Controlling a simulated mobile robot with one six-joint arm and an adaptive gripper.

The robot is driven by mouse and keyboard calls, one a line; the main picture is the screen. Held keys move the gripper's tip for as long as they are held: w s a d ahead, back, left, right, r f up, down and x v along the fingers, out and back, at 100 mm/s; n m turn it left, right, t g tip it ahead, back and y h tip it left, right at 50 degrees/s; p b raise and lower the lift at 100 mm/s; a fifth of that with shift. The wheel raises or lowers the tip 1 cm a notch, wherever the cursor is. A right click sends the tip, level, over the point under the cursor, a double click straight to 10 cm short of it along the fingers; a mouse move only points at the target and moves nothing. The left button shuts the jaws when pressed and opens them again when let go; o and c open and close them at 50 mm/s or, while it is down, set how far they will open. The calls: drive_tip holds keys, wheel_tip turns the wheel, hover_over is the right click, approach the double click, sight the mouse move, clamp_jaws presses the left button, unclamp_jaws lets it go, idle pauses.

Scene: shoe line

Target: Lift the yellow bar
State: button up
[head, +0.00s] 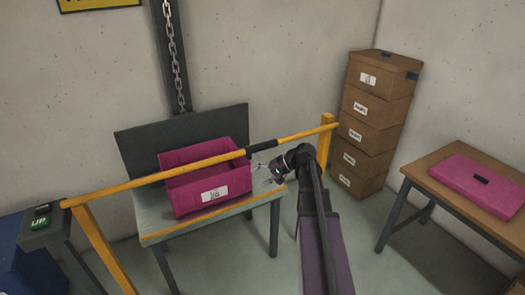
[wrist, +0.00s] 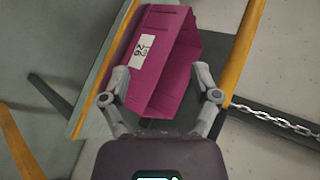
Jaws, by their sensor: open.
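The yellow bar (head: 150,179) runs across the head view, from a post at the left to a yellow post (head: 327,135) at the right. It has a black sleeve (head: 261,149) right of its middle. In the wrist view the bar (wrist: 243,50) slants along the right side. My gripper (head: 264,174) is open and empty, just below and near the black sleeve, apart from the bar as far as I can tell. In the wrist view its spread fingers (wrist: 162,78) appear over the magenta bin, with the bar beyond the right finger. The sleeve is not clearly visible there.
A magenta bin (head: 212,192) with a label sits on a pale table (head: 155,225) behind the bar. A chain (head: 172,45) hangs on a dark post. Stacked brown boxes (head: 371,135) stand right. A magenta lid (head: 485,184) lies on a wooden table (head: 438,160).

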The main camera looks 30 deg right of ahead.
sight(267, 147)
drive_tip(key=d+r+m+t+y, duration=0.1)
drive_tip(key=d+r+t, duration=0.1)
drive_tip(key=d, duration=0.6)
drive_tip(key=w+d+r+m+t+y+b, duration=0.1)
drive_tip(key=d+r+m+t, duration=0.1)
drive_tip(key=d, duration=0.6)
wheel_tip(267, 147, up, 2)
drive_tip(key=shift+w+d+r+t, duration=0.1)
drive_tip(key=shift+w+d+t, duration=0.2)
drive_tip(key=shift+t, duration=0.5)
drive_tip(key=b+x, duration=0.2)
drive_tip(key=x, duration=1.2)
drive_tip(key=shift+r, duration=0.2)
drive_tip(key=shift+s, duration=0.1)
